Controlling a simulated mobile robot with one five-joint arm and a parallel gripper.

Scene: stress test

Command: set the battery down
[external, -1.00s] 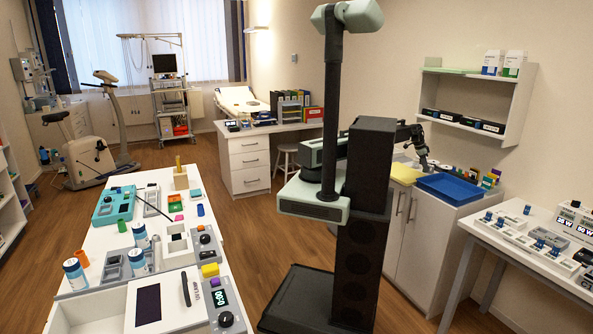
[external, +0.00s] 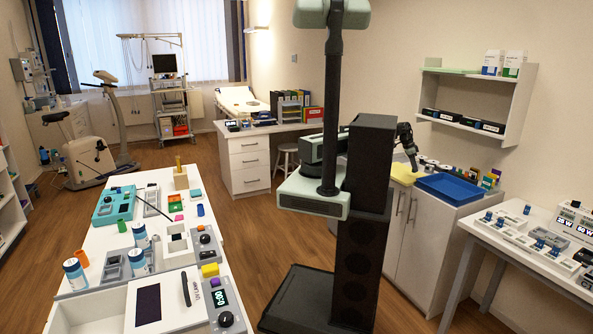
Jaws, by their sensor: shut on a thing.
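My gripper (external: 414,164) is at the end of my dark arm, beside my column, over the white cabinet at the right. It points down above the counter, between the yellow mat (external: 403,174) and the back edge of the blue tray (external: 455,188). It is shut on the battery, but the battery is too small and dark to make out at this distance. I cannot tell whether it touches the surface below.
Several small jars and coloured blocks (external: 487,180) stand behind the blue tray, which looks empty. A wall shelf (external: 478,101) hangs above. A white table (external: 520,240) with devices is at the right. A cluttered bench (external: 150,250) is at the left.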

